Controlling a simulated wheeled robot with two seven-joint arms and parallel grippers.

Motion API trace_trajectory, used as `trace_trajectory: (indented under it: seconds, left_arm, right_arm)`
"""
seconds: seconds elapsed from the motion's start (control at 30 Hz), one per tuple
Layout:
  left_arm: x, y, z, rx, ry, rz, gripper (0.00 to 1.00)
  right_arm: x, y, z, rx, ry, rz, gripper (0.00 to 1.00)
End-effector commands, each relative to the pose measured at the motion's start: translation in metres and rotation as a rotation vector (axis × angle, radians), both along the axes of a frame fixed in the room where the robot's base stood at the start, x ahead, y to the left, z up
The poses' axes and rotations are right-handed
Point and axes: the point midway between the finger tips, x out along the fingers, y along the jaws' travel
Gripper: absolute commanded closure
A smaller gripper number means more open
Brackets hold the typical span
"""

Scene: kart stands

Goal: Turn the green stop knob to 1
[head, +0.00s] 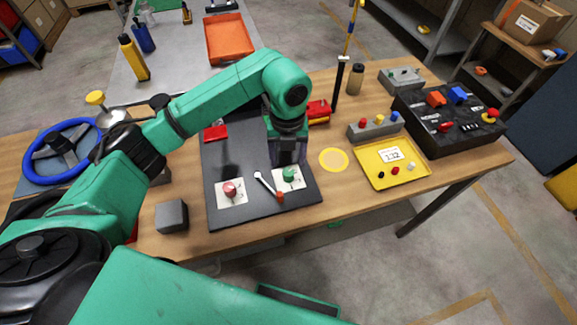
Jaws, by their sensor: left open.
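The green stop knob (289,174) sits on a white card on a dark panel (245,203) lying on the wooden table. The numbers on its card are too small to read. My left gripper (289,162) points down over the green knob, very close to it, with its jaws open. I cannot tell whether the fingers are around the knob or just above it. A red knob (230,190) sits on a second white card to the left. My right gripper is not in view.
A lever with a white tip (263,182) stands between the two knobs, close to my left gripper. A grey block (171,215) sits left of the panel. A yellow tray (392,172) and a black control box (450,120) are to the right.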

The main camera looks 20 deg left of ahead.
Motion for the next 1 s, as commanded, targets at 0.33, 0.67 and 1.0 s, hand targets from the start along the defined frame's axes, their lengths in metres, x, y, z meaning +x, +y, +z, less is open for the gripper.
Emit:
trace_trajectory:
  seconds: [0.33,0.67,1.0]
  left_arm:
    - [0.0,0.0,-0.066,-0.001,0.001,-0.002,0.31]
    - [0.0,0.0,-0.07,-0.002,0.0,-0.002,0.53]
    - [0.0,0.0,-0.07,-0.003,-0.001,0.004,1.0]
  right_arm:
    - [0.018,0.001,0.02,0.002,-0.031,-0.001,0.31]
    - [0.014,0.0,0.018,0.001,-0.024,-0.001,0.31]
    - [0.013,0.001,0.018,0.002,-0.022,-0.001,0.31]
